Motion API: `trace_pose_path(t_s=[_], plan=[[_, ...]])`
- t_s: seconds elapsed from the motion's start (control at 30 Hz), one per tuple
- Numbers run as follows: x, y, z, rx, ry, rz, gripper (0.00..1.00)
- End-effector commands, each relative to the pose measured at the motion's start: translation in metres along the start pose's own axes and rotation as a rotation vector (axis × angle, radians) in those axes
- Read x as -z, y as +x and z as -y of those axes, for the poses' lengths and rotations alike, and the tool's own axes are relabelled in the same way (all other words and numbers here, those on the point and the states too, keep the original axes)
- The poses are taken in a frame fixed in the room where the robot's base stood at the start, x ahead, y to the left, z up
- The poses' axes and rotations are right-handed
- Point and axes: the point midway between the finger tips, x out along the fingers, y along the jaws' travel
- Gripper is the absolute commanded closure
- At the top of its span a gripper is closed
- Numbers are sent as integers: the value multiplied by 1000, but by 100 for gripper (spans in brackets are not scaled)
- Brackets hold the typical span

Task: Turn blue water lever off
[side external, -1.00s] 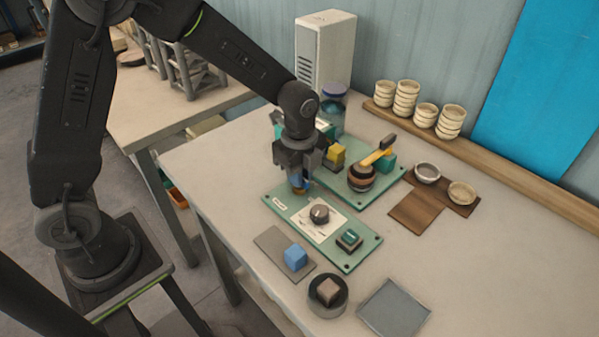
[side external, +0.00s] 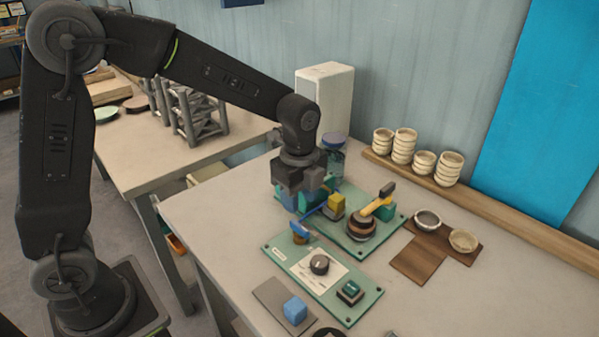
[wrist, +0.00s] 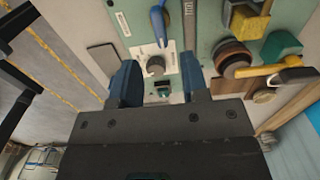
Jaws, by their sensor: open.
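The blue water lever (side external: 301,229) sits on a copper-coloured base at the back left of the front green panel (side external: 340,296). Its handle lies at a slant and shows above the fingers in the wrist view (wrist: 158,24). My gripper (side external: 300,203) hangs above and behind the lever, apart from it. In the wrist view its two blue fingers (wrist: 160,75) are spread, with nothing held between them. A black dial (side external: 319,264) on a white label and a dark green button (side external: 350,289) share the panel.
Behind is a second green panel (side external: 398,222) with a round brown-and-black stack (side external: 361,229), a yellow handle (side external: 375,206) and a yellow block (side external: 336,205). A blue cube (side external: 295,308) lies on a grey plate in front. Bowls stand on brown boards (side external: 421,259) at right.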

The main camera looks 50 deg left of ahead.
Motion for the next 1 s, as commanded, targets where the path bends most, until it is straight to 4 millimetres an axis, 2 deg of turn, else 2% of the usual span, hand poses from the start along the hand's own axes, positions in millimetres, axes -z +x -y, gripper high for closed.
trace_pose_path(t_s=[0.1, 0.3, 0.47, 0.8, 0.9, 1.0], plan=[[0, -27, 1, 5, 0, -1, 58], [0, -55, 0, 2, 1, 0, 58], [0, -64, 0, 0, 1, 0, 58], [0, -66, -1, 3, -6, 0, 58], [-4, -74, -9, 25, -71, -3, 58], [-11, -88, -28, 75, -224, -16, 58]])
